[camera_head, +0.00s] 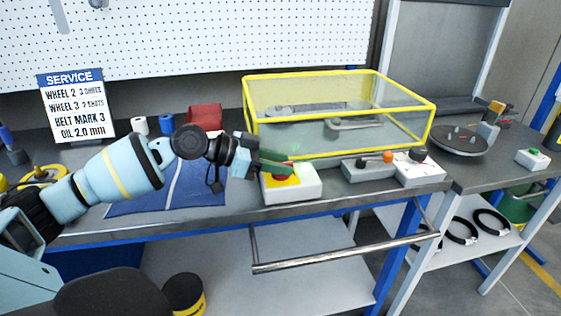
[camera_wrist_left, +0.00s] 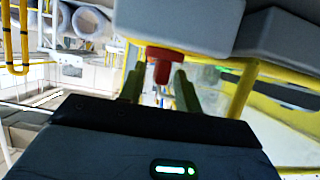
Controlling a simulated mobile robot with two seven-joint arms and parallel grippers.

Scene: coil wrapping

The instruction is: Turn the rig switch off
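A white switch box (camera_head: 291,190) with a yellow top plate and a red knob stands at the front edge of the bench, before the yellow-framed clear guard. My left gripper (camera_head: 279,165) reaches over it, with its green fingers just above the knob and partly hiding it. In the left wrist view the red knob (camera_wrist_left: 161,62) lies between the two finger tips, with narrow gaps beside it. The left gripper looks open around the knob; I cannot tell whether a finger touches it. My right gripper is not in view.
The clear guard (camera_head: 340,140) stands close behind the switch box. To the right are a grey box with an orange-ball lever (camera_head: 388,158) and a white box with a dark knob (camera_head: 420,172). A green-button box (camera_head: 532,158) sits far right. A blue mat (camera_head: 165,195) lies left.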

